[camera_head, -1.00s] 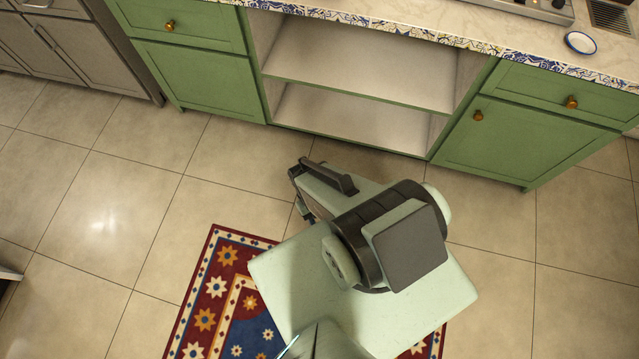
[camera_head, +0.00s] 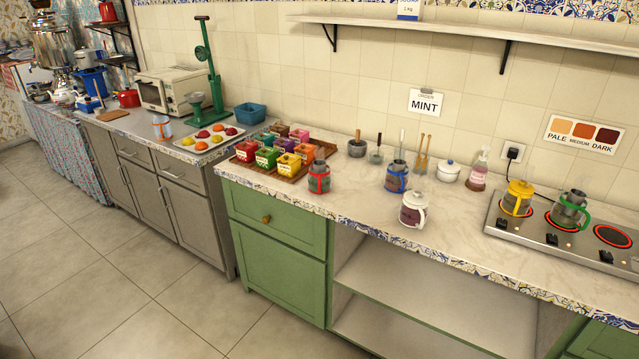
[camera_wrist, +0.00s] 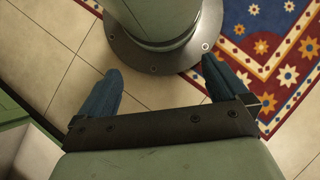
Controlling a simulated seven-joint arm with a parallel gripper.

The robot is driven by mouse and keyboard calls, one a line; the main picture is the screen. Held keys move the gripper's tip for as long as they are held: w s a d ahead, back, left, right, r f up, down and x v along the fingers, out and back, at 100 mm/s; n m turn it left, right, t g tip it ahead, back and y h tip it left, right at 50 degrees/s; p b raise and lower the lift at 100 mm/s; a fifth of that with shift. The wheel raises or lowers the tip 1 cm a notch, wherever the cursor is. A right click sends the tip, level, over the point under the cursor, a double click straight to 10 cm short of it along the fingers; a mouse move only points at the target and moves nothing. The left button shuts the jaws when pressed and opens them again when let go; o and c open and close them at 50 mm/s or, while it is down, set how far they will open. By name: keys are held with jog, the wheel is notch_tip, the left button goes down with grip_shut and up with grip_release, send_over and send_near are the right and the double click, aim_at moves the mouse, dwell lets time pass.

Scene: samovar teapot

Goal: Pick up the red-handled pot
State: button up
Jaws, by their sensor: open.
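The red-handled pot (camera_head: 319,178), a small dark glass pot with a red frame, stands upright on the light counter, just right of the box tray. My gripper (camera_wrist: 162,68) shows only in the wrist view. Its two dark blue fingers are wide apart with nothing between them. It points down at the floor and my own base, away from the counter. The arm is not in the head view, so I cannot tell its distance to the pot.
A wooden tray (camera_head: 243,166) of colourful boxes is left of the pot. Yellow (camera_head: 517,198) and green-handled (camera_head: 569,208) pots sit on the glowing stove (camera_head: 540,232). The counter's front edge (camera_head: 440,258) is patterned.

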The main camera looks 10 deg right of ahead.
jog(key=w+r+t, duration=0.1)
jog(key=w, duration=1.1)
notch_tip(320, 180, up, 60)
jog(key=n+t, duration=0.2)
jog(key=t, duration=0.8)
send_over(321, 170)
jog(key=s, duration=0.4)
jog(key=shift+y, duration=0.4)
jog(key=x, duration=0.9)
jog(key=d+x, duration=0.1)
jog(key=x, duration=0.4)
jog(key=shift+w, duration=0.25)
jog(key=shift+c, duration=0.5)
